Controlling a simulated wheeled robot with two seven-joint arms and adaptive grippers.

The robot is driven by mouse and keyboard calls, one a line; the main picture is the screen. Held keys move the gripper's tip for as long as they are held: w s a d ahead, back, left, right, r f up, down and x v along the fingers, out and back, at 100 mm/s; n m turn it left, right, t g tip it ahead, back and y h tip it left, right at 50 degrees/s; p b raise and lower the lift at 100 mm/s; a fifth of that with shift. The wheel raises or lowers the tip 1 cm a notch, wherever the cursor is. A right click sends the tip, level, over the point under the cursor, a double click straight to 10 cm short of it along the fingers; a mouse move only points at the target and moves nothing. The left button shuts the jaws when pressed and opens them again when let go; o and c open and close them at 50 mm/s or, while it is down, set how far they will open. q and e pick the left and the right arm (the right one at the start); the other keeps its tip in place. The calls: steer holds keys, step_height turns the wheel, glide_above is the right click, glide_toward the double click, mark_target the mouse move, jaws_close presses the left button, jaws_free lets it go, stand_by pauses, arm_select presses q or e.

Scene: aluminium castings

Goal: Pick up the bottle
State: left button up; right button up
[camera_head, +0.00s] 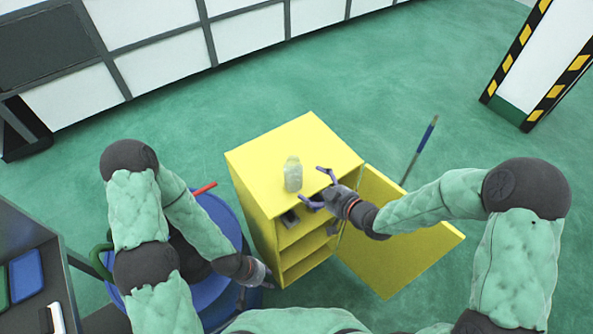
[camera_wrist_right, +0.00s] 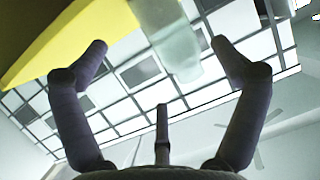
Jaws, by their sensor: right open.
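A pale, translucent bottle (camera_head: 293,174) stands upright on top of the yellow cabinet (camera_head: 265,153). My right gripper (camera_head: 312,185) is open, just right of the bottle, with its fingers pointing towards it. In the right wrist view the bottle (camera_wrist_right: 172,42) shows ahead, between the two spread fingers (camera_wrist_right: 160,47), nearer the right one. I see no finger touching it. My left gripper (camera_head: 262,277) is low beside the cabinet's left side, and its fingers are too small and dark to read.
The cabinet's yellow door (camera_head: 395,240) hangs open to the right, under my right arm. Dark items lie on the upper shelf. A blue drum (camera_head: 222,215) stands left of the cabinet. A blue-tipped pole (camera_head: 425,137) is behind the door.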

mark_target(302, 176)
steer(key=x, duration=0.4)
steer(key=shift+s, duration=0.15)
steer(key=shift+x, duration=3.1)
steer(key=shift+d+r, duration=0.1)
steer(key=shift+r, duration=0.1)
steer(key=c, duration=1.1)
